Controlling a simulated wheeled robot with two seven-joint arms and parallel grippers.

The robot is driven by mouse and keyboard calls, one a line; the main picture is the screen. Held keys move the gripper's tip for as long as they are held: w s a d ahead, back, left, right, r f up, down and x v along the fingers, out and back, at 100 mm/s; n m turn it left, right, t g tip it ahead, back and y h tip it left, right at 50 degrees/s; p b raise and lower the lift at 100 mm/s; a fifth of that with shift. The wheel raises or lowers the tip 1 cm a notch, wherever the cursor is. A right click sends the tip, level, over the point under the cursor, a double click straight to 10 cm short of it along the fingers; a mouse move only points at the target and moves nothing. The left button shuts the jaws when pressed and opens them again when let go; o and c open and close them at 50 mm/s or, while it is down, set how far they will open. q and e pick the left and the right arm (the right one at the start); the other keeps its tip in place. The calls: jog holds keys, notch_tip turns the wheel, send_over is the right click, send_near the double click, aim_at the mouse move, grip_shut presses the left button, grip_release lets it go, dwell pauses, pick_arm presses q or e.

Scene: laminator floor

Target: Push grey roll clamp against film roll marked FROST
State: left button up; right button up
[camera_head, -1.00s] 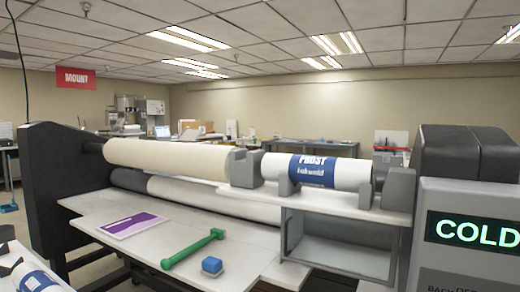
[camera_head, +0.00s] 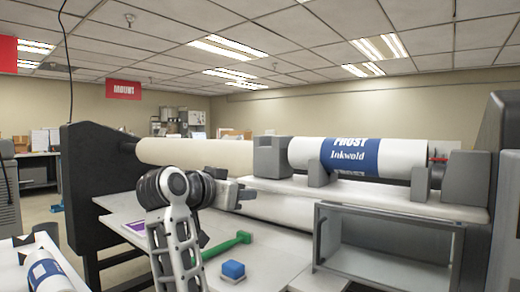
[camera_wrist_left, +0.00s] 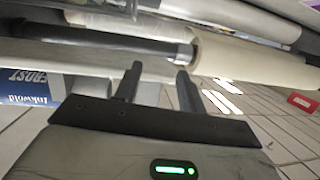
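The film roll marked FROST (camera_head: 400,157) is white with a blue label and lies on grey supports above a shelf. A grey roll clamp block (camera_head: 272,157) stands at its left end, between it and the cream roll; I cannot tell whether block and roll touch. My left gripper (camera_head: 243,193) is in front of the cream roll, left of and below the block, apart from it. In the left wrist view its two dark fingers (camera_wrist_left: 158,82) are spread with nothing between them. FROST lettering (camera_wrist_left: 30,78) appears upside down at the left there. My right gripper is not in view.
A cream roll (camera_head: 190,152) lies left of the block. Another labelled roll (camera_head: 47,272) is at lower left. A grey open box (camera_head: 385,240) is under the shelf.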

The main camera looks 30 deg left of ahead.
aim_at(255, 137)
pick_arm(q)
jog(key=s+a+r+m+t+h, duration=0.1)
jog(key=s+r, duration=0.2)
jog(key=r, duration=0.3)
jog(key=s+a+r+t+h, duration=0.1)
jog(key=s+r+t, duration=0.15)
jog(key=r, duration=0.25)
jog(key=shift+g, duration=0.45)
jog(key=w+p, duration=0.1)
jog(key=w, duration=0.3)
jog(key=w+p, duration=0.1)
jog(key=w, duration=0.4)
jog(key=w+d+p, duration=0.1)
jog(key=w, duration=0.4)
jog(key=shift+w+d+r+p, duration=0.1)
jog(key=shift+w+r+p, duration=0.15)
jog(key=shift+p, duration=0.05)
jog(key=shift+w, duration=0.4)
jog(key=shift+f, duration=0.1)
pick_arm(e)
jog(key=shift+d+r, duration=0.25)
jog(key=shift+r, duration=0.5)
